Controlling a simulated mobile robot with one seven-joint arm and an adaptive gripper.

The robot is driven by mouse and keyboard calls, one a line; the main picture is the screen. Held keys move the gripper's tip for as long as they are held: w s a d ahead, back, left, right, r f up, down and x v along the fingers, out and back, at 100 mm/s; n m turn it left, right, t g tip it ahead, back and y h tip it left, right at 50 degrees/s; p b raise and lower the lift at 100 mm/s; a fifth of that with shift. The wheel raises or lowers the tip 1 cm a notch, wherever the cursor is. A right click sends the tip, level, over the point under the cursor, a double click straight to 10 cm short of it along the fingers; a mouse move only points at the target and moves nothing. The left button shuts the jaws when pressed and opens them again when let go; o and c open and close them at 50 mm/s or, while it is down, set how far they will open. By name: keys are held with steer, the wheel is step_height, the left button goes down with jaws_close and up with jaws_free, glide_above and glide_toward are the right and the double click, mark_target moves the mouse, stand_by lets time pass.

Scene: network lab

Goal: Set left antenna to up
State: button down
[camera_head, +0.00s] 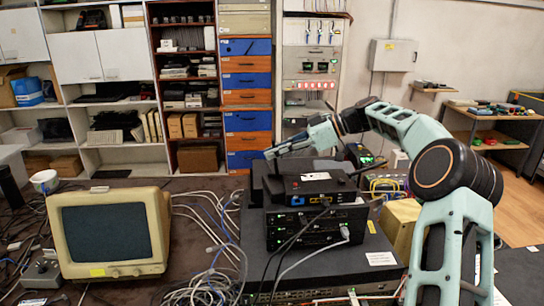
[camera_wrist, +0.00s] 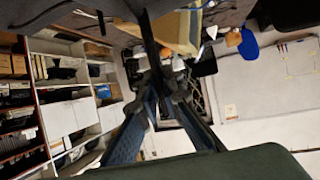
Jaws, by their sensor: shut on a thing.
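The black router (camera_head: 318,188) sits on top of a stack of dark network boxes in the head view, with a white label on its top. My gripper (camera_head: 270,154) reaches in from the right and is just above the router's back left corner. In the wrist view, my gripper's fingers (camera_wrist: 160,82) come together on a dark, thin rod, the left antenna (camera_wrist: 148,40). In the head view the left antenna is hard to make out against the dark boxes, so its exact tilt cannot be told. The right antenna (camera_head: 368,167) slants outward at the router's right side.
A beige monitor (camera_head: 108,232) stands on the left of the table, with loose white and blue cables (camera_head: 215,250) between it and the stack. A yellowish box (camera_head: 400,224) is right of the stack, close to my arm. Shelves and drawers stand behind.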

steer(key=shift+r, duration=0.1)
stand_by(0.3)
steer(key=c, duration=2)
jaws_free()
steer(key=shift+c, duration=0.2)
steer(key=shift+d, duration=0.1)
steer(key=v, duration=1.1)
steer(key=shift+d, duration=0.4)
steer(key=shift+r, duration=0.2)
